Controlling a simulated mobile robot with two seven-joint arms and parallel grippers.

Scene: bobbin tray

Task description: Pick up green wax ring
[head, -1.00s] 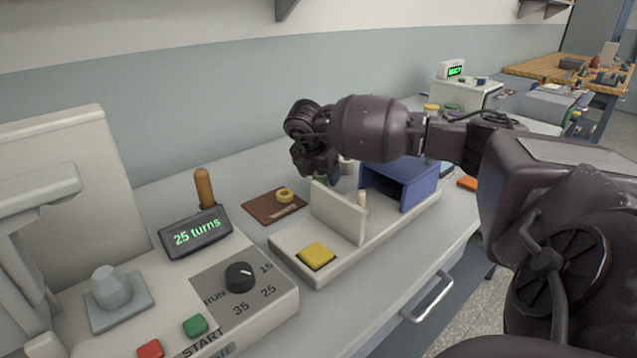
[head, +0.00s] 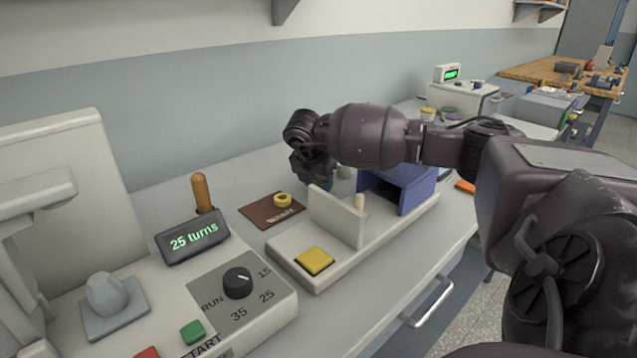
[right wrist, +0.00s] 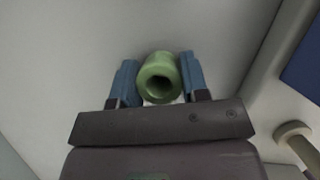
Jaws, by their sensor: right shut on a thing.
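The green wax ring (right wrist: 160,78) is a short green cylinder with a dark hole, seen in the right wrist view between two blue fingers. My right gripper (right wrist: 158,82) is shut on it, one finger on each side. In the head view my right gripper (head: 324,172) points down behind the pale upright plate (head: 337,216). The ring cannot be made out there, hidden by the gripper and plate. My left gripper is not in view.
A blue open box (head: 407,190) and a yellow button (head: 314,261) are on the pale fixture beside the gripper. A yellow ring (head: 283,199) lies on a brown mat (head: 262,212). A machine with a "25 turns" display (head: 194,238) stands at left.

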